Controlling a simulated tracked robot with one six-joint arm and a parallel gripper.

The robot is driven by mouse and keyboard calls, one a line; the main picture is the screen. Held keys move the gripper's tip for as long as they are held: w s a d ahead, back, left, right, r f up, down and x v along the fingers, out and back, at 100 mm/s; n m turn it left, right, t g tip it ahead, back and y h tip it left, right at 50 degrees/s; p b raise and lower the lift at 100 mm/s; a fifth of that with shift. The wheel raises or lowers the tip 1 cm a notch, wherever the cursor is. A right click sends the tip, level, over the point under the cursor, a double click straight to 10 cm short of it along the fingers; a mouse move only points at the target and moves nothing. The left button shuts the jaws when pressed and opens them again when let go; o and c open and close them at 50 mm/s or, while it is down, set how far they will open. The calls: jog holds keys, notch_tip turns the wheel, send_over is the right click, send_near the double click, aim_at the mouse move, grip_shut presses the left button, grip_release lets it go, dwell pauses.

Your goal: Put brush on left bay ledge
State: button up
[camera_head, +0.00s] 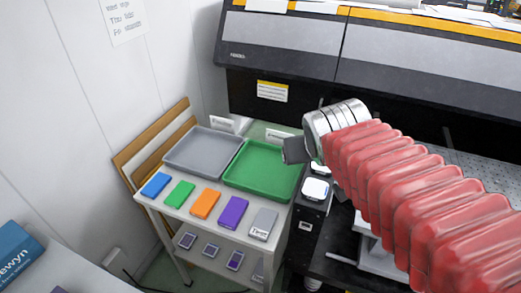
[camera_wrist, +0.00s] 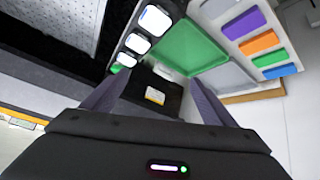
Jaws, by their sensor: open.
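I cannot make out a brush in either view. No ledge is marked as the left bay ledge. A large dark machine (camera_head: 285,45) with grey panels and orange trim fills the back. My gripper (camera_head: 293,150) is at the end of my red arm, in front of the machine's lower part and near the green tray's right end; one dark finger shows there. In the wrist view my gripper (camera_wrist: 157,82) has its two fingers spread, with nothing between them. The black surface with a yellow-and-white label (camera_wrist: 154,96) shows beyond them.
A white cart holds a grey tray (camera_head: 203,151), a green tray (camera_head: 263,171) and several coloured blocks, including a purple one (camera_head: 233,212). White-topped items (camera_head: 315,189) sit on a black unit beside it. A perforated plate (camera_wrist: 50,24) is left in the wrist view.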

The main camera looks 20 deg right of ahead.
jog(key=s+a+f+n+g+y, duration=0.1)
jog(key=s+a+f+g+y, duration=0.1)
jog(key=s+a, duration=0.7)
jog(key=shift+s+f+n+y, duration=0.3)
jog(key=shift+s+f+y, duration=0.1)
jog(key=shift+s+f, duration=0.55)
jog(key=shift+s+r, duration=0.1)
jog(key=shift+r, duration=0.05)
